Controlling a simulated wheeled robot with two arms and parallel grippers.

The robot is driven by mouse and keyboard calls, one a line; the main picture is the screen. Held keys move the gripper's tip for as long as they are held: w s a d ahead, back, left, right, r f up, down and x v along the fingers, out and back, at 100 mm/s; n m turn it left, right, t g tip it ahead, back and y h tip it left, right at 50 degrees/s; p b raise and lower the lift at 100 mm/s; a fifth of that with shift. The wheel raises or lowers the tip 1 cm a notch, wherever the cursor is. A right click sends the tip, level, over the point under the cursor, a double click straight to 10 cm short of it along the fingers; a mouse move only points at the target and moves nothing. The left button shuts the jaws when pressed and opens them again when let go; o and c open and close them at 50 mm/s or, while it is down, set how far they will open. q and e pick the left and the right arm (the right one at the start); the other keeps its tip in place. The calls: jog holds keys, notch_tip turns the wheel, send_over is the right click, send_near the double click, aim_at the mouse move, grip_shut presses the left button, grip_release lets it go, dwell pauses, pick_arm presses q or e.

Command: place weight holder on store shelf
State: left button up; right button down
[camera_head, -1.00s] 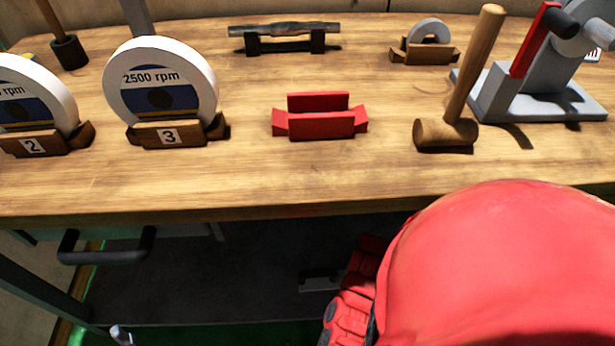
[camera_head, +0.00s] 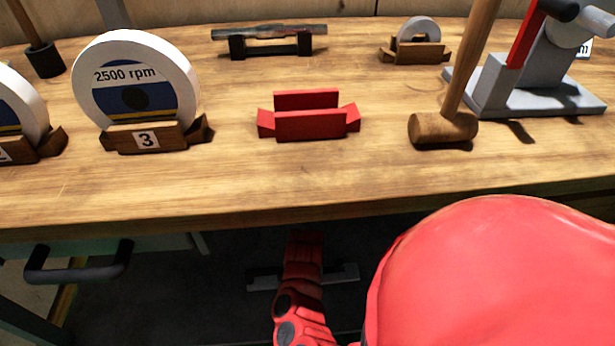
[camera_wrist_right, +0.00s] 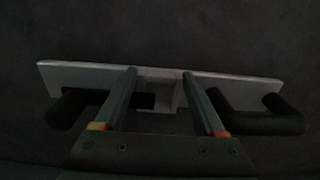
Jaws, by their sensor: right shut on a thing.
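The weight holder (camera_head: 345,273) appears as a pale grey bar below the table edge in the head view, partly hidden by my right arm (camera_head: 298,290). In the right wrist view it is a long grey plate (camera_wrist_right: 75,78) with a central block and a dark curved part near each end. My right gripper (camera_wrist_right: 158,74) is shut on the central block, one finger on each side. My left gripper is not in view. A dark surface (camera_head: 200,295) lies beneath the table; I cannot tell whether it is the store shelf.
The wooden table (camera_head: 230,190) overhangs the dark space. On it stand a wheel marked 3 (camera_head: 137,85), a red holder (camera_head: 310,125), a mallet (camera_head: 445,128) and a grey device with a red lever (camera_head: 535,85). A dark handle (camera_head: 78,263) sticks out at lower left.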

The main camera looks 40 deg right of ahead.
jog(key=shift+f+b, duration=0.7)
jog(key=shift+f, duration=0.85)
jog(key=shift+f, duration=0.15)
grip_release()
